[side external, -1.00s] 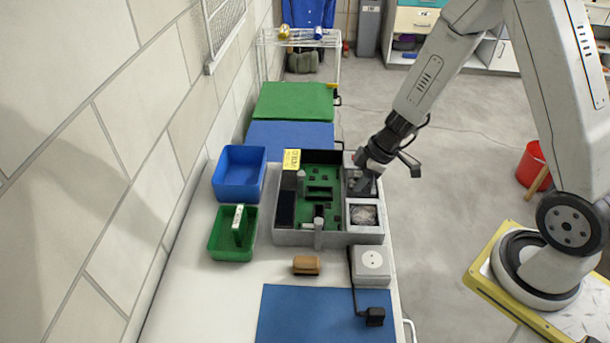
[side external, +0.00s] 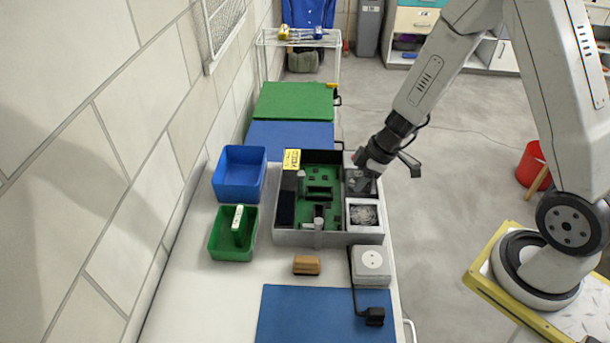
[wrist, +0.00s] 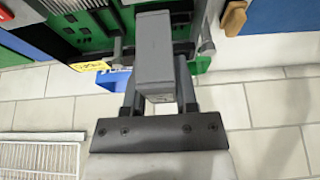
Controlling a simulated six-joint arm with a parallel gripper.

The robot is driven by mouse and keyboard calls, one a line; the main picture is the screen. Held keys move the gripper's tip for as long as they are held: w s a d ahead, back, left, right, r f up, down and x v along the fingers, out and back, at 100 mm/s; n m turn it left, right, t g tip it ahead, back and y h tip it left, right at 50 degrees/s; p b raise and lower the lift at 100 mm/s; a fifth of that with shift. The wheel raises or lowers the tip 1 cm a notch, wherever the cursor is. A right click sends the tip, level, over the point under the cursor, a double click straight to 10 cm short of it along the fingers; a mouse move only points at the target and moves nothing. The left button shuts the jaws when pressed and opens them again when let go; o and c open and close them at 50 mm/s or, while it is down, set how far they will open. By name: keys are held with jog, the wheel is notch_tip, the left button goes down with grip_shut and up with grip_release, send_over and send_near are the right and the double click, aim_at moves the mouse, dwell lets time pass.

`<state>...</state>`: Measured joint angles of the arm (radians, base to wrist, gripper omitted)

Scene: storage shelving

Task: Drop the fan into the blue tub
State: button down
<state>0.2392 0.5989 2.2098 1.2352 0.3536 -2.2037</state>
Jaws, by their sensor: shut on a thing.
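My gripper (wrist: 158,88) is shut on a grey block (wrist: 153,48), whose plain faces show between the two fingers in the wrist view. I cannot tell from these faces whether this is the fan. In the side view my gripper (side external: 363,182) is at the right side of the open grey case (side external: 290,238), above a compartment; the arm partly hides what it holds. A square pale unit with a round mesh-like top (side external: 363,214) sits in the case's near right compartment. The blue tub (side external: 240,180) looks empty and stands left of the case, by the wall.
A green tub (side external: 232,246) holding an upright pale item stands in front of the blue tub. A brown block (side external: 306,265), a white socket box (side external: 371,266) and a blue mat (side external: 325,315) lie nearer. The case walls and a grey post (side external: 318,233) stick up.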

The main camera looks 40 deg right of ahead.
jog(key=shift+w, duration=0.1)
jog(key=w+a+r+m+h, duration=0.1)
jog(key=w+a+m, duration=0.2)
jog(key=w, duration=0.8)
jog(key=w+a+r+m+t+h, duration=0.1)
jog(key=w+a+m, duration=0.2)
jog(key=w, duration=0.8)
jog(key=w+a+r+m+h, duration=0.1)
jog(key=w+a+m, duration=0.2)
jog(key=w, duration=0.8)
jog(key=shift+w+a+r, duration=0.15)
jog(key=shift+w+a, duration=0.1)
jog(key=shift+a, duration=0.6)
jog(key=shift+f, duration=3)
jog(key=shift+c, duration=1.6)
grip_release()
